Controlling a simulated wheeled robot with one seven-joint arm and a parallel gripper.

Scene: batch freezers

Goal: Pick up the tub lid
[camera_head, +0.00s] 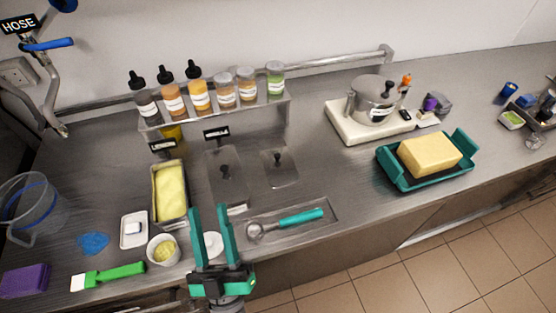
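A white round disc, which looks like the tub lid (213,241), lies on the steel counter near its front edge. The small white tub (157,259) stands open to its left, with yellow contents inside. My gripper (210,208) is open, with its two teal fingers apart. In this view the lid shows between the fingers, and the fingers hide parts of its sides. I cannot tell how high the fingers are above the counter or whether they touch the lid.
A scoop with a teal handle (301,219) lies in a shallow tray just right. A metal pan of yellow ice cream (170,192) and a label stand behind. A green-handled brush (122,272) and a white box (134,229) lie left. A teal tray (390,168) holds a yellow block (430,154).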

